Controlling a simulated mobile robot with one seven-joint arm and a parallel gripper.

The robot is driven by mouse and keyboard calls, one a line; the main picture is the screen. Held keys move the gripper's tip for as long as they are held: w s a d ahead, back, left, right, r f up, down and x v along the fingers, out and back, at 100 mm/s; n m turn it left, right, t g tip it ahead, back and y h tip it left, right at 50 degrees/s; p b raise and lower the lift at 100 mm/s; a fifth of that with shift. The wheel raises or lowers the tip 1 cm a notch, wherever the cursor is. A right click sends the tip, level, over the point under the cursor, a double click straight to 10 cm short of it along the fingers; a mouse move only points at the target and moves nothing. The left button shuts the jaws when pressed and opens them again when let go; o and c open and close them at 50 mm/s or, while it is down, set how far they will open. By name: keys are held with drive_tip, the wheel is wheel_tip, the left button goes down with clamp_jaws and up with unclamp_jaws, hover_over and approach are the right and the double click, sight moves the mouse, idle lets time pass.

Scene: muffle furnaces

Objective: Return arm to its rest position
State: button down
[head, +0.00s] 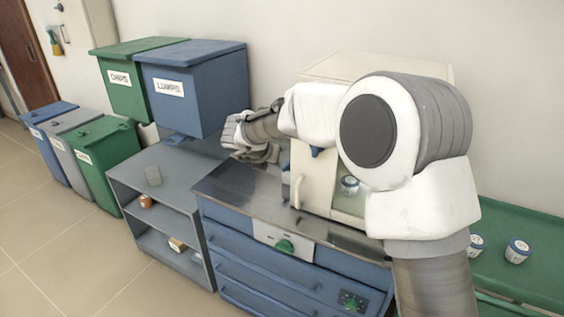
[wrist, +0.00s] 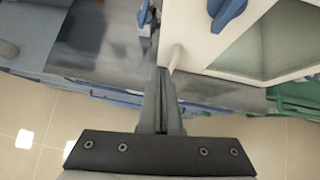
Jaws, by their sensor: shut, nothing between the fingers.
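My arm stretches from the right foreground toward the left over the worktop in the head view. Its end is in front of the wall-side blue bin, and the fingers are hard to make out there. In the wrist view my gripper (wrist: 161,72) has its fingers together with nothing between them. The cream furnace (head: 301,160) stands behind my arm, partly hidden by it. Its front, with a blue knob (wrist: 228,10) and a window (wrist: 262,48), lies to the right of my fingers in the wrist view. Its pale handle (wrist: 176,57) appears close beside the fingertips.
The metal worktop (head: 235,185) sits on blue drawers (head: 235,235). A grey shelf unit (head: 125,178) is to its left. The blue LUMPS bin (head: 200,95) and green CHIPS bin (head: 122,78) are behind. White jars (head: 517,250) stand on a green surface (head: 520,225) at right.

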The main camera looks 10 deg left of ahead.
drive_tip(key=s+d+r+n+t+y, duration=0.2)
drive_tip(key=s+d+r+n+y, duration=0.15)
drive_tip(key=r+n, duration=0.6)
drive_tip(key=s+d+r+n+t+y, duration=0.2)
drive_tip(key=d+r+n+y, duration=0.15)
drive_tip(key=r+n, duration=0.65)
drive_tip(key=s+d+f+n+g+h, duration=0.2)
drive_tip(key=s+d+n, duration=0.4)
drive_tip(key=s, duration=0.4)
drive_tip(key=s+d+f+n+g+h, duration=0.1)
drive_tip(key=s+d+f+n+g, duration=0.1)
drive_tip(key=s+d+f+n, duration=0.3)
drive_tip(key=s+d+f+n+g+h, duration=0.2)
drive_tip(key=s+d+n, duration=0.5)
drive_tip(key=s+d, duration=0.5)
wheel_tip(320, 180, down, 2)
drive_tip(key=s+g, duration=0.1)
drive_tip(key=s, duration=0.1)
drive_tip(key=shift+s+h, duration=0.3)
drive_tip(key=shift+f, duration=0.1)
